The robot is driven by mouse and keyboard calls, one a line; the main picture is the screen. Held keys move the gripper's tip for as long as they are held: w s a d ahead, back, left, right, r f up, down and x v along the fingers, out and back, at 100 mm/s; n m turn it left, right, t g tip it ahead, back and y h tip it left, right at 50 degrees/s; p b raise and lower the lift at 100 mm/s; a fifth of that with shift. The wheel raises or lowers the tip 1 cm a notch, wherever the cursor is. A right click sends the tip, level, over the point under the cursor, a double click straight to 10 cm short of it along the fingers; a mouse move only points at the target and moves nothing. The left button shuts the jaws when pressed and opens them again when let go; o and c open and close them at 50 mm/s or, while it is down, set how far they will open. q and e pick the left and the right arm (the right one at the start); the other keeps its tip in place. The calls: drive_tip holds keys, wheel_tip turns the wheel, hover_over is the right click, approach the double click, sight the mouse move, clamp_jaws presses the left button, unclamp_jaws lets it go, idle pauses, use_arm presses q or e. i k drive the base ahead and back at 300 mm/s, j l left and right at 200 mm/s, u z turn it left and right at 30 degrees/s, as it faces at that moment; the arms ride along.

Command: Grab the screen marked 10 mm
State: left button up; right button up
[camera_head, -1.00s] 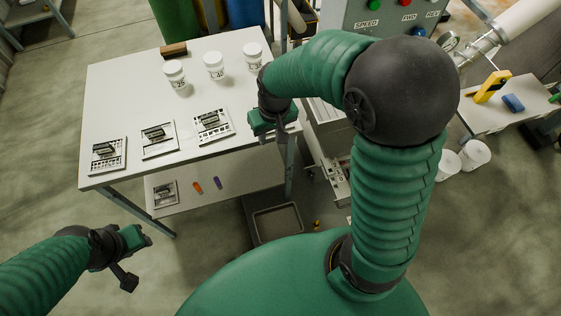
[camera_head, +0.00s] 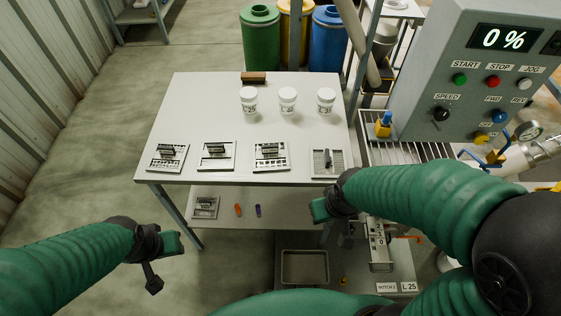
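Several flat screens with dark handles lie along the front of the white table: a left one (camera_head: 166,157), a second (camera_head: 215,155), a third (camera_head: 269,156) and a right one (camera_head: 327,163). Another screen (camera_head: 205,207) lies on the lower shelf. Their size markings are too small to read, so I cannot tell which is 10 mm. My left gripper (camera_head: 164,264) is at the lower left, clear of the table, empty, with its fingers apart. My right gripper (camera_head: 318,209) is near the table's front right corner, below the right screen in the picture; its fingers are not clearly shown.
Three white jars (camera_head: 287,99) and a brown block (camera_head: 254,78) stand farther back on the table (camera_head: 200,110). An orange and a purple item (camera_head: 258,210) lie on the lower shelf. A grey control panel (camera_head: 470,90) stands at the right. A tray (camera_head: 304,266) is below.

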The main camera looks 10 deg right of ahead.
sight(269, 148)
drive_tip(key=j+z, duration=0.2)
drive_tip(key=j, duration=0.7)
drive_tip(key=i+j+z, duration=0.15)
drive_tip(key=i+j, duration=0.15)
drive_tip(key=i+j+z, duration=0.15)
drive_tip(key=j, duration=0.25)
drive_tip(key=i+j+z, duration=0.15)
drive_tip(key=i+j, duration=0.2)
drive_tip(key=j, duration=0.1)
